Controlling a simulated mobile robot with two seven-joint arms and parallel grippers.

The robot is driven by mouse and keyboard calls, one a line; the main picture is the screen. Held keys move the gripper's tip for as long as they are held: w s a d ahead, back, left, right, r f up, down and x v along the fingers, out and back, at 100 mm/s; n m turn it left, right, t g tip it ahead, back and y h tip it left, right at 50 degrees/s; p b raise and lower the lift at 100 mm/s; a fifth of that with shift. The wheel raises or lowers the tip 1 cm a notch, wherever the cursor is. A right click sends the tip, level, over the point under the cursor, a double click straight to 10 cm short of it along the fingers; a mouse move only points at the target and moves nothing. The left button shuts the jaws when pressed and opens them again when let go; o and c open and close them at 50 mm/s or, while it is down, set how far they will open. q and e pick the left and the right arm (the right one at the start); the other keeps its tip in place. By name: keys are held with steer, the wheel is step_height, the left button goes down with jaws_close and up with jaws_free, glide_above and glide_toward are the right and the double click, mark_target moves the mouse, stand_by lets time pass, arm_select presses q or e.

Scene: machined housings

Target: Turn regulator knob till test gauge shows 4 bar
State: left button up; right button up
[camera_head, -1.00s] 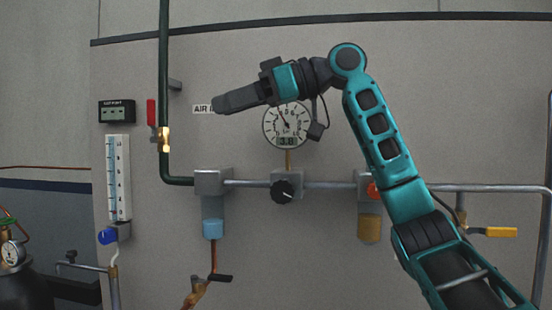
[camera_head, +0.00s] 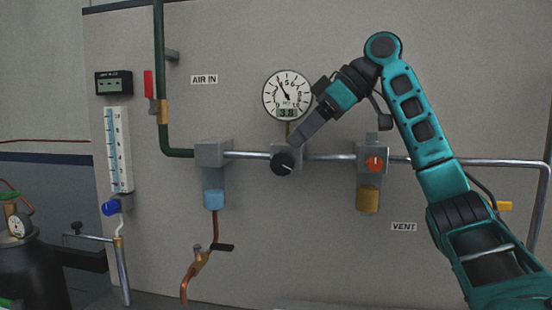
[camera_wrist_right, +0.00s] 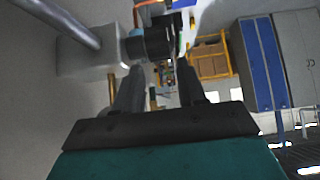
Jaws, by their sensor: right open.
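The black regulator knob (camera_head: 283,163) sits on a grey block in the pipe run, below the test gauge. It has a light pointer mark. My left gripper is not in view.
A filter with a blue bowl (camera_head: 214,195) hangs left of the knob, and a unit with an orange-red knob (camera_head: 375,163) stands right. A red lever (camera_head: 149,84), a flow tube (camera_head: 118,150) and a copper outlet (camera_head: 194,272) are further left. The panel below the knob is clear.

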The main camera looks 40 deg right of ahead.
mark_target(277, 153)
steer(key=x, duration=0.7)
steer(key=c, duration=0.7)
steer(key=shift+f+b, duration=0.1)
steer(key=shift+b, duration=0.3)
steer(key=shift+t+y, duration=0.3)
steer(key=shift+t, duration=0.1)
steer(key=o, duration=0.7)
